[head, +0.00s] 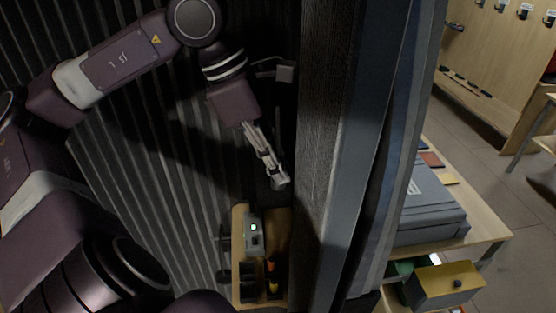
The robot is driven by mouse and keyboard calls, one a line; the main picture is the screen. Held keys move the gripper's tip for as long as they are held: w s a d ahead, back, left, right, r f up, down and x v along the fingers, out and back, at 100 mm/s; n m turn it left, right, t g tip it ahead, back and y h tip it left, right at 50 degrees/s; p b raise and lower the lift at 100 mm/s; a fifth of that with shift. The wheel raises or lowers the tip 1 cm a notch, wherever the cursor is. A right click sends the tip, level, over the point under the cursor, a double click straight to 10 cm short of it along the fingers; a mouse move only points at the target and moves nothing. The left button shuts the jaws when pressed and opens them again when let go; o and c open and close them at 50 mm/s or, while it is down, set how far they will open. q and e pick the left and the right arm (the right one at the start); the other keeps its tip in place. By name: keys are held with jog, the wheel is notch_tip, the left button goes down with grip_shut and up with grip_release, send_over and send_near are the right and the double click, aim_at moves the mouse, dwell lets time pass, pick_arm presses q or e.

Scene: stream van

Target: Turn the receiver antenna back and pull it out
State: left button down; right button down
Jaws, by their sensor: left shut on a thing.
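My left gripper (279,182) reaches down from the upper middle, in front of the dark ribbed wall. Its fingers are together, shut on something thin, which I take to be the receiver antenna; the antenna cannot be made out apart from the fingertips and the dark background. A grey receiver (254,238) with a small lit screen sits on a wooden shelf (241,283), below and a little left of the fingertips. The fingertips are apart from the receiver's body in the picture. My right gripper is not in view.
A dark upright panel (322,150) stands close to the right of the gripper. Small dark items with orange and yellow parts (272,275) lie on the shelf. Beyond the panel are a grey case (425,205) on a table and a yellow-topped box (450,284).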

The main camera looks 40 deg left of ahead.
pick_arm(q)
jog(key=shift+m+g+h+p, duration=0.3)
jog(key=shift+m+p, duration=0.6)
jog(key=shift+m, duration=0.2)
jog(key=shift+m+g+p, duration=0.6)
jog(key=shift+m+p, duration=0.8)
jog(key=shift+p, duration=0.6)
jog(key=shift+r, duration=0.15)
jog(key=shift+r+p, duration=0.35)
jog(key=shift+r+p, duration=0.65)
jog(key=shift+r, duration=0.15)
